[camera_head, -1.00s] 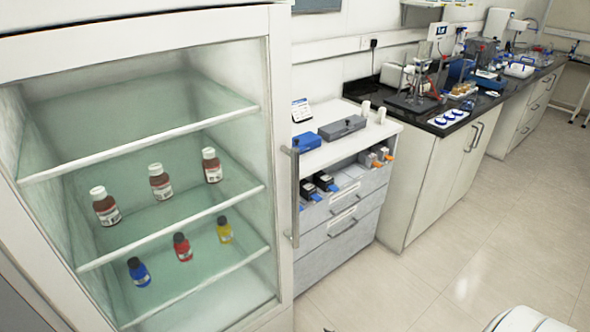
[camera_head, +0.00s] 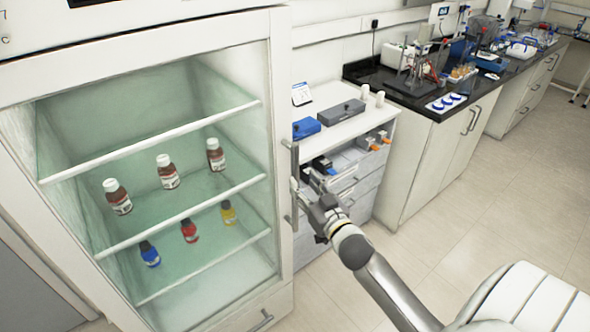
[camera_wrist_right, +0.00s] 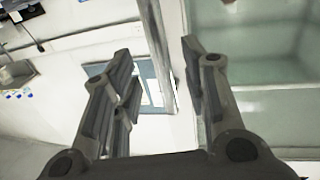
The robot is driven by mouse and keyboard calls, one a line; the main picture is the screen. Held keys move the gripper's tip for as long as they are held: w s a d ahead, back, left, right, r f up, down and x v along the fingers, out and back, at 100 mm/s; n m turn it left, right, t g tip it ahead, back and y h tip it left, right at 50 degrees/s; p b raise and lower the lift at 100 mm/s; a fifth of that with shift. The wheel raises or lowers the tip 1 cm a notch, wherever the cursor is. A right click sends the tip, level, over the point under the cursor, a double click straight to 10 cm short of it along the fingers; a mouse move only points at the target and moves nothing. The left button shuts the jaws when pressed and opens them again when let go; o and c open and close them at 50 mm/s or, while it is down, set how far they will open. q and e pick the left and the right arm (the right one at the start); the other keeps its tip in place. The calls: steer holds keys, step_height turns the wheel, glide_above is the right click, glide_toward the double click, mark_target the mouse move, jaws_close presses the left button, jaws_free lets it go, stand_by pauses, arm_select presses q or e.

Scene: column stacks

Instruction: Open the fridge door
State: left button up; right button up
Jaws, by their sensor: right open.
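The fridge (camera_head: 283,80) stands at the left in the head view with its glass door shut. Its vertical bar handle (camera_head: 293,160) is on the door's right edge. My right gripper (camera_head: 305,183) is at the handle's height, right beside it. In the right wrist view, the open fingers of my right gripper (camera_wrist_right: 160,80) point toward the door edge, and the handle bar (camera_wrist_right: 158,45) runs between the fingertips. I cannot tell whether a finger touches the bar. My left gripper is not in view.
Several bottles, such as a brown one (camera_head: 167,172), stand on shelves inside the fridge. A drawer cabinet (camera_head: 350,115) stands close behind my right gripper. A dark-topped bench (camera_head: 415,102) runs to the back right. The floor (camera_head: 480,210) at the right is clear.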

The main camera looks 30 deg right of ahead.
mark_target(297, 175)
steer(key=shift+w+d+p, duration=0.2)
steer(key=shift+w+p, duration=0.1)
steer(key=shift+w, duration=1.25)
steer(key=shift+w+d+p, duration=0.15)
steer(key=shift+w+p, duration=0.15)
steer(key=shift+w, duration=1.25)
steer(key=shift+c, duration=0.2)
jaws_close()
